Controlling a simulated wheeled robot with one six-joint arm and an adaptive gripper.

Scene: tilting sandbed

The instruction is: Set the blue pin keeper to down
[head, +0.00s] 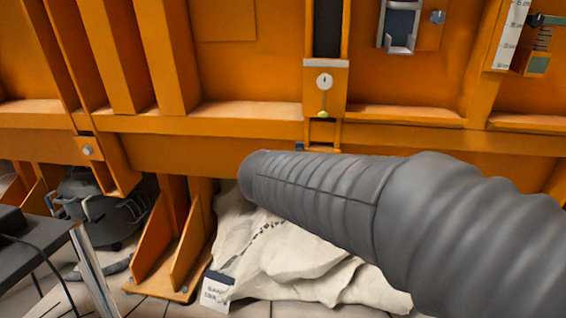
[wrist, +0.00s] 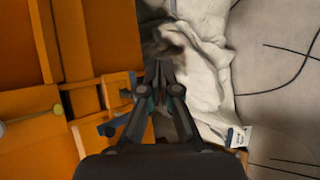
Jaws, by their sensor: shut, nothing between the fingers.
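A small blue piece, which looks like the blue pin keeper (head: 300,147), shows at the lower edge of the orange frame in the head view, just above my grey ribbed arm. Most of it is hidden there. In the wrist view a blue piece (wrist: 106,129) sticks out from the orange frame, left of my gripper (wrist: 157,68). My gripper's fingers are together and empty, pointing past the frame toward the pale cloth. They appear apart from the blue piece. I cannot clearly tell which way the keeper points. The gripper is hidden in the head view.
The orange ribbed frame (head: 225,152) fills the back. A round tag (head: 324,81) and a yellow-tipped pin (head: 323,113) sit above the keeper. Pale sacking (head: 290,262) lies on the floor below. A dark table (head: 30,240) stands at left.

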